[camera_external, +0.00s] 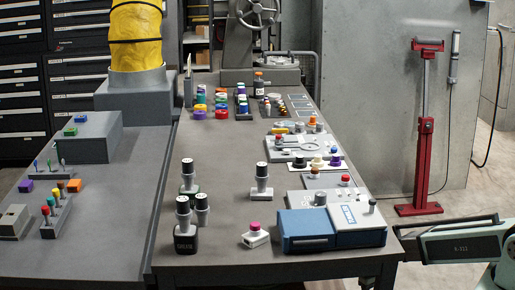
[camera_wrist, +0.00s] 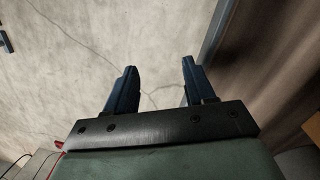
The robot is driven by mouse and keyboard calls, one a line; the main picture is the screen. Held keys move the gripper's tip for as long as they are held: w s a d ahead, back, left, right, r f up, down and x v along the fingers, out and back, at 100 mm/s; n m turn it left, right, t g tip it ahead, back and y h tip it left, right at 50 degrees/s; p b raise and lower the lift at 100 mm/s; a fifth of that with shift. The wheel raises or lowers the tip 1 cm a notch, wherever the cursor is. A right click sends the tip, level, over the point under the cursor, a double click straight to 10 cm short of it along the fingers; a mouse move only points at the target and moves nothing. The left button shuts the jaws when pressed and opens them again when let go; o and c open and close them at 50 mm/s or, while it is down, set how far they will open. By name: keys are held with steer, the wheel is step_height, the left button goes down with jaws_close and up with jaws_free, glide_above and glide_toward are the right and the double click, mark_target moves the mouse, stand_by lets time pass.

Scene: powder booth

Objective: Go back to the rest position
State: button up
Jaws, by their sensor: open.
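My gripper (camera_wrist: 159,72) shows in the wrist view with its two dark blue fingers apart and nothing between them. It faces a cracked, pale wall or floor-like surface and touches nothing that I can see. In the external view a pale green part of my arm shows at the lower right, beyond the right edge of the workbench (camera_external: 225,258). The fingers cannot be made out clearly there.
The bench holds a blue-and-white box (camera_external: 306,229), black-topped grey pieces (camera_external: 262,182), a pink-topped block (camera_external: 255,236) and coloured caps at the back. A red stand (camera_external: 426,140) rises right of the bench. Bare bench top lies at centre-left.

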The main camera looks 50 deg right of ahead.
steer(key=s+a+f+n+g, duration=0.1)
steer(key=s+a, duration=0.3)
steer(key=s, duration=0.5)
steer(key=s+a+f+n+g, duration=0.2)
steer(key=s+a+f, duration=0.2)
steer(key=s, duration=0.6)
steer(key=s+a+f+n+g, duration=0.1)
steer(key=s+a+f+g, duration=0.1)
steer(key=s+a, duration=0.3)
steer(key=s, duration=0.4)
steer(key=shift+s+a+f+n+y, duration=0.2)
steer(key=shift+f+n+y, duration=0.1)
